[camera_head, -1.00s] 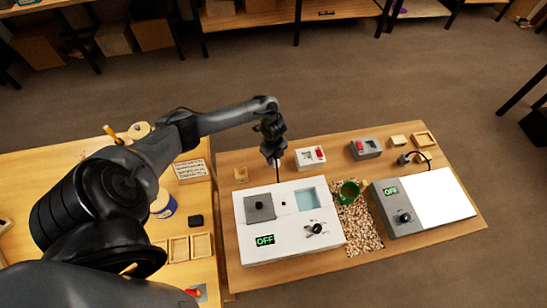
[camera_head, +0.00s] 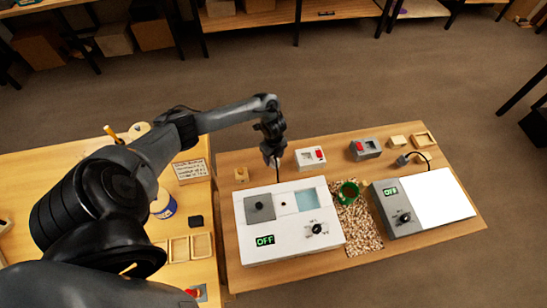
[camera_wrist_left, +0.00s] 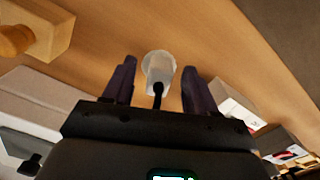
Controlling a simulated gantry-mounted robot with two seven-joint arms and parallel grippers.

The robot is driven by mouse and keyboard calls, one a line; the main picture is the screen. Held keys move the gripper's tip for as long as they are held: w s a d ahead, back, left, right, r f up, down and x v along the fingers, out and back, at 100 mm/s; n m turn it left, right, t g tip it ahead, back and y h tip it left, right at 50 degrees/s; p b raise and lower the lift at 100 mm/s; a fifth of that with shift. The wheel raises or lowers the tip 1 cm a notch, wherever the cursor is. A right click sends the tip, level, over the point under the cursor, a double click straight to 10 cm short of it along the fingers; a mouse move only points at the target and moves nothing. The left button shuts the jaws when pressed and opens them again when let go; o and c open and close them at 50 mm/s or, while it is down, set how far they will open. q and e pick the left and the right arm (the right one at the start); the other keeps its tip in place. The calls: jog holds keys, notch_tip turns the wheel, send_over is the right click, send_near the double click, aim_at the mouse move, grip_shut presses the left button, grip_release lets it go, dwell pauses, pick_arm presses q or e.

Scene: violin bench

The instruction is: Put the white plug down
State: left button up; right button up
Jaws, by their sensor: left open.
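My left gripper (camera_head: 273,158) is above the bench, just behind the white box with the green OFF display (camera_head: 265,240). In the left wrist view the gripper (camera_wrist_left: 158,82) is open, with a dark finger on each side of the white plug (camera_wrist_left: 157,66). The plug has a round pale disc and a dark cord at its near end. A gap shows between the plug and each finger. In the head view the plug is mostly hidden by the gripper, and its dark cord (camera_head: 277,176) runs down to the box. I cannot tell whether it touches the wood.
A wooden block (camera_head: 241,174) lies left of the gripper. A small white box with a red switch (camera_head: 310,157) and a grey one (camera_head: 365,149) stand to its right.

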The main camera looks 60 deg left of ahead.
aim_at(274, 157)
pick_arm(q)
notch_tip(274, 157, up, 11)
jog(key=p, duration=0.2)
jog(key=shift+p, duration=0.3)
dwell(0.3)
